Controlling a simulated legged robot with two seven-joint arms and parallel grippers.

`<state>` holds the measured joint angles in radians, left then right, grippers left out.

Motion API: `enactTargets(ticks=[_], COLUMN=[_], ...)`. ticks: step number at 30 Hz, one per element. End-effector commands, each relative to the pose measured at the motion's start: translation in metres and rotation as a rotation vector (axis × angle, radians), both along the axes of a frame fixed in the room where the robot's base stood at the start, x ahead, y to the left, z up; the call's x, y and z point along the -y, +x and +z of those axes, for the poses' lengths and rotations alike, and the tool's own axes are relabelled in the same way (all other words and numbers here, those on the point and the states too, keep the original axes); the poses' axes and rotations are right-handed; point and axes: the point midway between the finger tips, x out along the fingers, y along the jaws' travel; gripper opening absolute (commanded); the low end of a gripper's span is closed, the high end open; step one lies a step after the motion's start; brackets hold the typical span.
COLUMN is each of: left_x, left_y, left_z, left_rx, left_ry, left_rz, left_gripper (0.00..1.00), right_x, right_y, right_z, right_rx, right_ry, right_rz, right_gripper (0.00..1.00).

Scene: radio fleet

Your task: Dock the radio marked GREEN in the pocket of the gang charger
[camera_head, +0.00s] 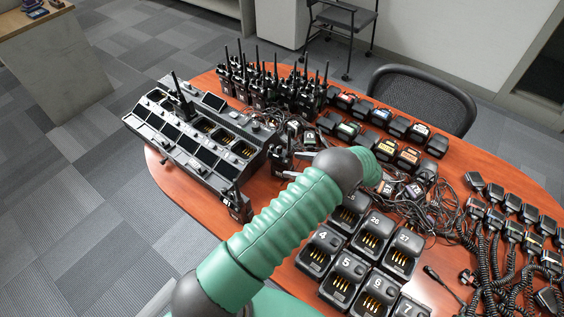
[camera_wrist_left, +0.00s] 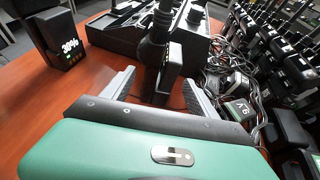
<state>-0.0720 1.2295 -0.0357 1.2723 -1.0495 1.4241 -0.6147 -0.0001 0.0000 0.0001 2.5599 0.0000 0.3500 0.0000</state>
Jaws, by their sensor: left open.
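The gang charger (camera_head: 195,137) is a long black unit at the left of the wooden table, with several pockets showing gold contacts. One black radio (camera_head: 182,98) stands upright in it. My left gripper (camera_head: 289,164) is right of the charger, mostly hidden by my green arm. In the left wrist view its jaws (camera_wrist_left: 160,88) are open on either side of a black upright radio (camera_wrist_left: 160,55), with no clear grip on it. I cannot read a GREEN marking. My right gripper is not in view.
Several radios (camera_head: 265,85) stand crowded at the back. Battery packs (camera_head: 350,130) with coloured labels and tangled cables (camera_head: 440,195) lie to the right. Numbered single chargers (camera_head: 362,246) fill the front, and coiled-cord microphones (camera_head: 510,235) the far right.

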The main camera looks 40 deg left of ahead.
Motion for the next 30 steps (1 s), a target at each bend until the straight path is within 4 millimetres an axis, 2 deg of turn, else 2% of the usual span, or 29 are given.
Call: enactTargets(ticks=[3,6,14,27,30], left_x=[-0.022,-0.034,-0.037,-0.037,-0.037], left_y=[-0.007,-0.01,-0.011,-0.01,-0.01], left_z=[-0.006,-0.013,-0.015,-0.015,-0.014], left_rx=[-0.003,-0.001,0.0,0.001,0.001], left_ry=[-0.001,-0.001,-0.001,0.0,0.0], left_rz=[0.004,0.003,0.001,0.001,0.001], left_gripper=[0.68,0.68,0.67,0.09,0.0], right_x=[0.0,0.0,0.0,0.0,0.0], right_y=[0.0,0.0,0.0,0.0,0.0], right_z=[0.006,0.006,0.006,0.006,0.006], right_rx=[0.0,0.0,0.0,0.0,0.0], right_ry=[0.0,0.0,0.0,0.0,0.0], right_rz=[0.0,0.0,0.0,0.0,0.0], right_gripper=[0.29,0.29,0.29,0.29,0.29])
